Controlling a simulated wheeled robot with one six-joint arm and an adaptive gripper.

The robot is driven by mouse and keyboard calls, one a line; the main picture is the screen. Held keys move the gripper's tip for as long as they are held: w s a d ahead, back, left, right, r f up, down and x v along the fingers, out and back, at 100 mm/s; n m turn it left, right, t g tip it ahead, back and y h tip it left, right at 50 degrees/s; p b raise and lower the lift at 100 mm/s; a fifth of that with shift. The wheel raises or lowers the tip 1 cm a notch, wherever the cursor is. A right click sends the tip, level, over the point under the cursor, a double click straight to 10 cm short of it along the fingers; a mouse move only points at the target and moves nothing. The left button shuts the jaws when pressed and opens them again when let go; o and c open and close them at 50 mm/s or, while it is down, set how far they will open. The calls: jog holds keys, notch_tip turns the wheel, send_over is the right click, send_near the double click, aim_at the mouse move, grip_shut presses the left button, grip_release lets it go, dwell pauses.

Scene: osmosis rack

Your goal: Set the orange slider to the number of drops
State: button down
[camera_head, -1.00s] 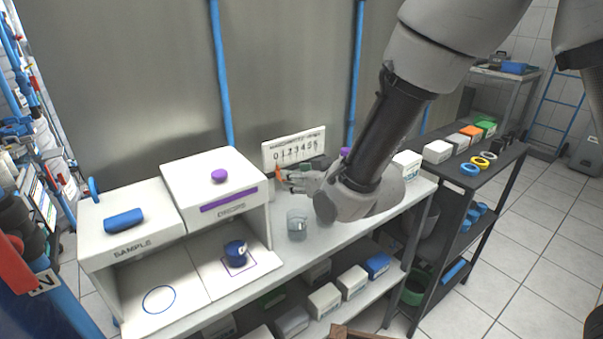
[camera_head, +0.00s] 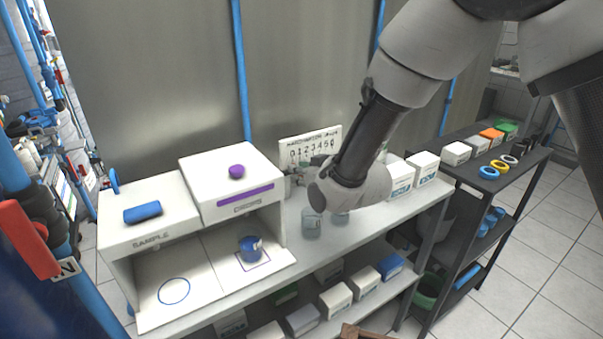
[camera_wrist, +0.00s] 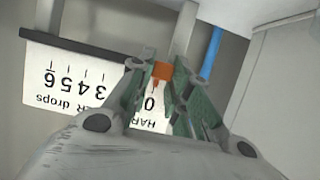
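The white number board (camera_head: 311,146) stands at the back of the bench, its digits running from 0 to 6. In the wrist view the board (camera_wrist: 62,84) appears upside down, and the arm hides some digits. The orange slider (camera_wrist: 162,70) is by the board's edge, its pointer near the 0. My gripper (camera_wrist: 161,66) has one fingertip on each side of the slider, very close to it; whether both press on it is unclear. In the head view my gripper (camera_head: 297,178) is in front of the board and the slider is hidden.
A white two-part box (camera_head: 150,235) with a blue handle and a purple knob stands left; a dark blue container (camera_head: 250,248) sits inside. Glass vessels (camera_head: 311,222) stand below my gripper. White cartons (camera_head: 400,176) are right of my arm.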

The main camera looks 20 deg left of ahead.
jog(key=w+d, duration=0.2)
jog(key=w, duration=0.1)
jog(key=shift+w+d, duration=0.15)
jog(key=shift+d, duration=0.25)
jog(key=c, duration=1.3)
grip_release()
jog(key=v, duration=1.2)
